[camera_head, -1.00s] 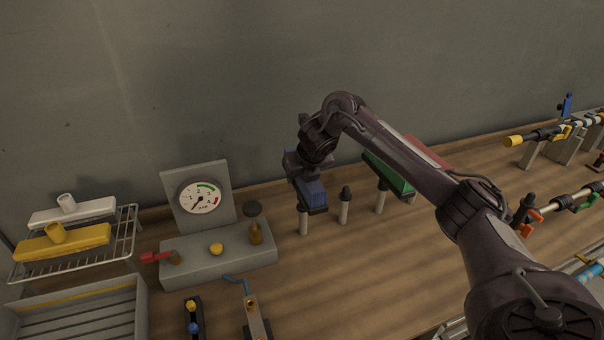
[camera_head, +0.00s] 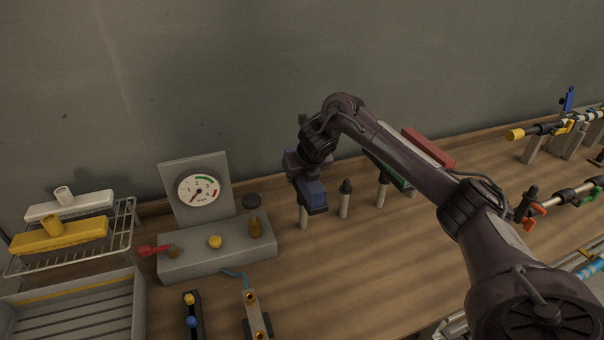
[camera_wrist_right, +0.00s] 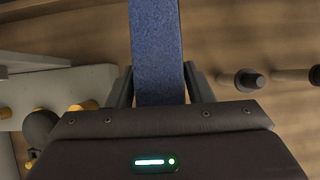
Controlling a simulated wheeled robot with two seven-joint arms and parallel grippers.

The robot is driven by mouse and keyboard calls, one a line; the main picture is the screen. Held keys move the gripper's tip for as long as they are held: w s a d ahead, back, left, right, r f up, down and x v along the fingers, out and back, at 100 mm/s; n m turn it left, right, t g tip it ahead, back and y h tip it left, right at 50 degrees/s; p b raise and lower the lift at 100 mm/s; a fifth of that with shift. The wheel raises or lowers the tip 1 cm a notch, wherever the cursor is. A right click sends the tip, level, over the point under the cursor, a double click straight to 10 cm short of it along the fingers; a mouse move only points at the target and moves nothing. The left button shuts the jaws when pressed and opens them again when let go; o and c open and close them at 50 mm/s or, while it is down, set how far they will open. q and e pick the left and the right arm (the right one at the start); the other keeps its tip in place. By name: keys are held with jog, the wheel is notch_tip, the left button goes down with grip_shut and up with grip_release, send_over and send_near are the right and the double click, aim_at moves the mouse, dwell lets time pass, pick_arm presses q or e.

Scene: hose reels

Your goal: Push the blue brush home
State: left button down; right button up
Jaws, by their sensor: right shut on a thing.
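The blue brush (camera_head: 312,193) is in my right gripper (camera_head: 304,178), over the workbench beside the grey gauge block. In the right wrist view the brush shows as a long blue block (camera_wrist_right: 157,50) between the two dark fingers (camera_wrist_right: 158,88), which are shut on it. In the head view the brush sits at the top of a light upright post (camera_head: 303,217); whether it is seated on the post or just above it I cannot tell. My left gripper is not in view.
A bare post with a dark top (camera_head: 345,198) stands just right of the brush. A green brush (camera_head: 403,184) and a red block (camera_head: 428,148) are farther right, partly behind my arm. The gauge block (camera_head: 217,243) is at left. Yellow (camera_head: 60,237) and white (camera_head: 70,206) brushes lie on a wire rack.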

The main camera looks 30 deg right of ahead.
aim_at(303, 183)
jog(key=shift+f, duration=0.35)
jog(key=o, duration=1.2)
jog(key=shift+r, duration=0.1)
jog(key=shift+s+r, duration=0.15)
jog(key=shift+r, duration=0.2)
jog(key=p+v, duration=0.1)
jog(key=v, duration=0.5)
jog(key=shift+s+r+p, duration=0.15)
jog(key=shift+r+p, duration=0.2)
jog(key=shift+s+a+r, duration=0.1)
jog(key=shift+s, duration=0.1)
